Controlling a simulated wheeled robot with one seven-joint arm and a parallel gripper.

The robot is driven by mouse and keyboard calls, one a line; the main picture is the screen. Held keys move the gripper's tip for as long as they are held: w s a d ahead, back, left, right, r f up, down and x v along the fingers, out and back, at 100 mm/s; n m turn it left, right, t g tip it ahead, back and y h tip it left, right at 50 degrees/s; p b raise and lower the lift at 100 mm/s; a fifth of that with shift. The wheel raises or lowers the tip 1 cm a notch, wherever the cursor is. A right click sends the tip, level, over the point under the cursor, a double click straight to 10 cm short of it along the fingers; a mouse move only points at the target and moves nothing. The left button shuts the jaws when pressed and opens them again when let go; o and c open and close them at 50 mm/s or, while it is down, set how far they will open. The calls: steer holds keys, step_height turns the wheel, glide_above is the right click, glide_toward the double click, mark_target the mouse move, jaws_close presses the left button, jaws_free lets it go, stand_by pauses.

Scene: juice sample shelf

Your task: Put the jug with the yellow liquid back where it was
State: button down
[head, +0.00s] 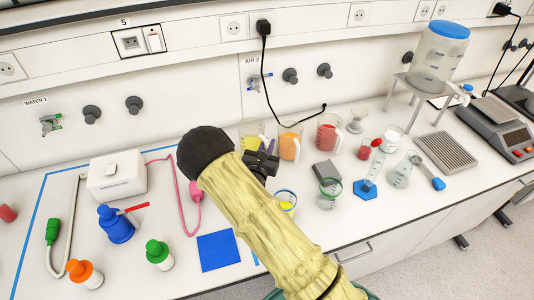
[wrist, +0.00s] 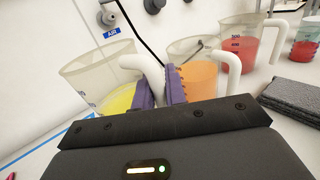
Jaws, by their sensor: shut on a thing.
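The jug with the yellow liquid (head: 249,128) stands out beyond my arm, near the wall at the back of the bench; its lower part is hidden in the head view. In the wrist view the jug (wrist: 95,75) is at the left, with its white handle between the two purple fingers. My gripper (wrist: 160,88) is shut on that handle. In the head view my gripper (head: 264,158) is partly hidden behind my arm. I cannot tell whether the jug's base touches the bench.
A jug with orange liquid (head: 290,143) is close on the right, and a jug with red liquid (head: 327,133) stands beyond it. A blue square (head: 218,249) lies on bare bench at the left.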

steer(key=shift+f+p, duration=0.45)
steer(key=shift+f, duration=1.55)
steer(key=shift+f, duration=0.15)
steer(key=c, duration=1.4)
jaws_free()
steer(key=shift+c, duration=0.2)
